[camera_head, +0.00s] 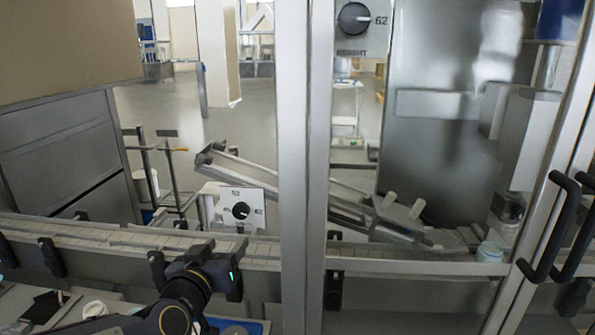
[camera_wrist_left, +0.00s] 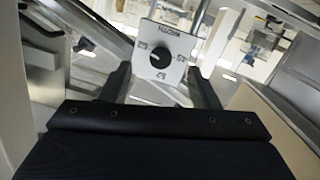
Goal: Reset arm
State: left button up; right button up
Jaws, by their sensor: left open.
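My left gripper (camera_head: 196,258) is in the lower left of the head view, in front of the conveyor rail. In the left wrist view its two dark fingers (camera_wrist_left: 161,84) stand wide apart with nothing between them. A white dial plate with a black knob (camera_head: 240,211) stands beyond the rail, up and to the right of the gripper. In the left wrist view the dial plate (camera_wrist_left: 160,58) shows past the fingertips, apart from them. My right gripper is not in view.
A conveyor rail (camera_head: 110,237) runs across the front. A metal door post (camera_head: 306,150) stands right of my left gripper. Black door handles (camera_head: 549,225) are at the right. A small pale-blue-topped cup (camera_head: 489,252) sits by the rail. A second dial (camera_head: 354,19) is higher up.

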pick_arm(q)
jog(key=s+a+f+g+p, duration=0.1)
jog(key=s+f+g, duration=0.2)
jog(key=s, duration=0.5)
jog(key=s+a+f+g+h+p, duration=0.1)
jog(key=s+f+g, duration=0.2)
jog(key=s, duration=0.6)
jog(key=s+a+f+g+p, duration=0.1)
jog(key=s+f+g, duration=0.2)
jog(key=s, duration=0.6)
jog(key=shift+f+n+g+h+p, duration=0.3)
jog(key=shift+g+h+p, duration=0.1)
jog(key=shift+g, duration=0.6)
